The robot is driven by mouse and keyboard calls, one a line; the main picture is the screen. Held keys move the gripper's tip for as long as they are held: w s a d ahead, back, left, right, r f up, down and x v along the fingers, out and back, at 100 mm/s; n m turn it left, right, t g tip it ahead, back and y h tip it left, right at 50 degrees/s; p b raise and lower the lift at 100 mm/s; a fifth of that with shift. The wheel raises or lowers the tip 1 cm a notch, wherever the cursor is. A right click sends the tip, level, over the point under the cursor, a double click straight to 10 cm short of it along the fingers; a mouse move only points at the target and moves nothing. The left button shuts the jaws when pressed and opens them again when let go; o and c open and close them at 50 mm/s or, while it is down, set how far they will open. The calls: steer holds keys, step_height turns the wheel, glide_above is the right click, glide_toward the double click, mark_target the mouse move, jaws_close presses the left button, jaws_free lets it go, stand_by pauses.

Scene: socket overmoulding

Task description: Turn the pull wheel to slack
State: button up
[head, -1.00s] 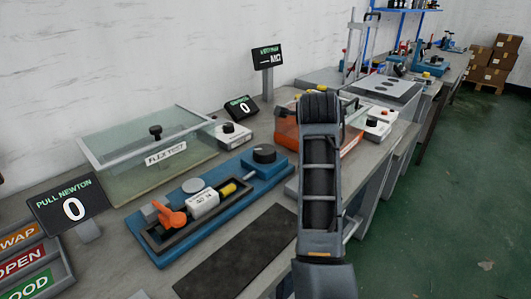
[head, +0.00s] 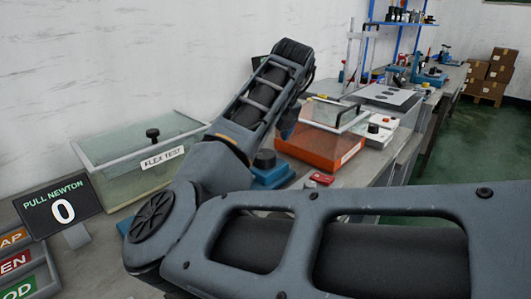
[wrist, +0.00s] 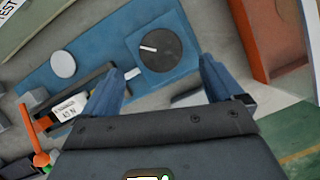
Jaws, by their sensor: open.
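The pull wheel is a black round knob (wrist: 160,50) with a white mark pointing left, on the blue pull rig (wrist: 105,50). In the head view, part of the knob (head: 264,159) shows beside my arm. In the wrist view, my gripper (wrist: 162,70) is open and empty, its two blue fingers on either side of the wheel's near side. I cannot tell whether they are level with it. The pull display (head: 64,211) reads 0. My arm hides most of the rig in the head view.
A clear flex test box (head: 140,165) stands at the back left. An orange tray (head: 310,148) with a clear lid stands right of the rig. In the wrist view, an orange clip (wrist: 40,125) and a labelled white block (wrist: 70,109) lie left of my gripper.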

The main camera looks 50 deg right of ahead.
mark_target(265, 153)
steer(key=x, duration=0.6)
steer(key=shift+f, duration=0.1)
steer(key=c, duration=1)
